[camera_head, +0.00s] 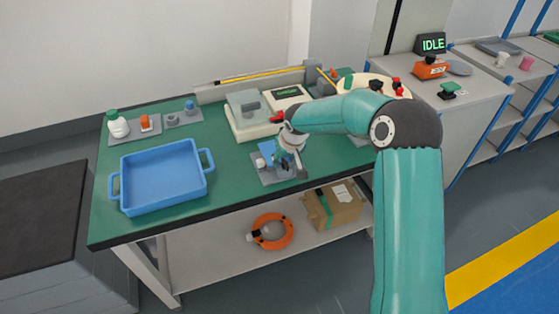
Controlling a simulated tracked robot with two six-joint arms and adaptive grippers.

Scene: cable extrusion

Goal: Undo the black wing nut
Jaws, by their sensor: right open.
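My right arm comes in from the right, and my right gripper (287,163) points down over a small grey plate (268,177) near the front edge of the green bench. The gripper is open. A blue part (266,147) and a small white piece (260,163) show on or beside the plate, left of the fingers. I cannot make out the black wing nut; the gripper covers part of the plate, and details there are too small to tell. I cannot tell whether the fingers touch anything. My left gripper is not in view.
A blue tray (163,206) stands left on the bench (228,185). A scale-like machine (252,120) stands behind the plate. Small holders with a white bottle (118,125) sit at back left. An orange ring (288,232) and a cardboard box (343,211) lie on the lower shelf.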

